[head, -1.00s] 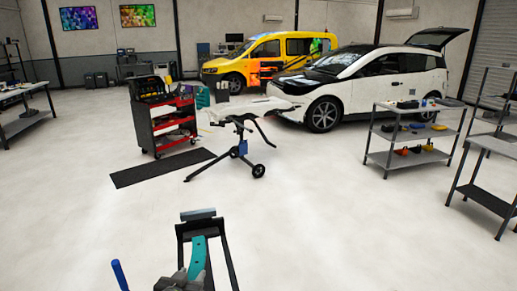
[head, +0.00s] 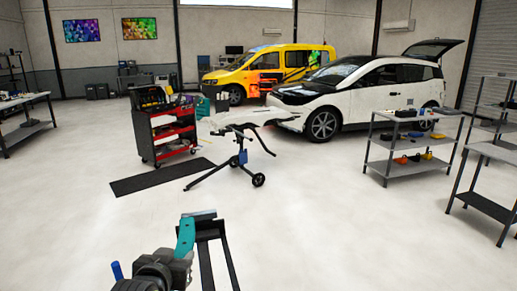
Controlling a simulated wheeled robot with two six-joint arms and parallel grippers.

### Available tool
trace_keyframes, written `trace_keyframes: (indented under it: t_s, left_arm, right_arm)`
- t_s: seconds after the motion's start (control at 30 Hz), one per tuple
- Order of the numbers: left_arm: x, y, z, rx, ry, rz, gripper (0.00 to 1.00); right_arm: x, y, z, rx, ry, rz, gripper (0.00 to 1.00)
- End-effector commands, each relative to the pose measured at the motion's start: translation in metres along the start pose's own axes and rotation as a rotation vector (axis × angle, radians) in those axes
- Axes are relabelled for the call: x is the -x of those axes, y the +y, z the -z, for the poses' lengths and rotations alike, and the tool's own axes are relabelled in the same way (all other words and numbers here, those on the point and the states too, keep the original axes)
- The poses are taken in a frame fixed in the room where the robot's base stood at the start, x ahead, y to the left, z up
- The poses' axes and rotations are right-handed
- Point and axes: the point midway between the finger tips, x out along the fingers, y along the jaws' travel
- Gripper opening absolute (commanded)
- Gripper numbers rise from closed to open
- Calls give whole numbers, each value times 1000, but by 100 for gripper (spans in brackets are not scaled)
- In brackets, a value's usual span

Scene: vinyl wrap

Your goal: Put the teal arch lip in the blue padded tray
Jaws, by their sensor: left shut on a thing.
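The teal arch lip (head: 185,237) is a short curved strip at the bottom of the head view, standing roughly upright. My left gripper (head: 180,256) is shut on its lower end. The lip's upper end is beside the grey bar of a dark frame (head: 206,232); I cannot tell whether they touch. My right gripper is not in view. I cannot make out a blue padded tray in this view.
A wheeled stand (head: 240,160) holds a white panel in mid-floor, beside a red tool cart (head: 165,135) and a black mat (head: 160,176). A grey shelf unit (head: 408,165) with small items stands at right. The pale floor (head: 330,230) between is open.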

Motion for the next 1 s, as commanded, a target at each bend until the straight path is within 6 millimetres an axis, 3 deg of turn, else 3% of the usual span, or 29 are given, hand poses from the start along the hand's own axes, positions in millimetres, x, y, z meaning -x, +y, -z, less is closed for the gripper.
trace_keyframes:
  t_s: [0.03,0.2,0.4,0.77,1.0]
  left_arm:
    - [11,-1,8,3,14,10,12]
    - [49,-5,24,27,12,39,12]
    - [75,-8,29,54,7,57,12]
    - [81,-9,29,58,2,58,12]
    - [82,1,21,19,3,-31,12]
  right_arm:
    - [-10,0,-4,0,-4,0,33]
    - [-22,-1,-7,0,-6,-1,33]
    - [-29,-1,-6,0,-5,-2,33]
    - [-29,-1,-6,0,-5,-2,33]
    - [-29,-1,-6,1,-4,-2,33]
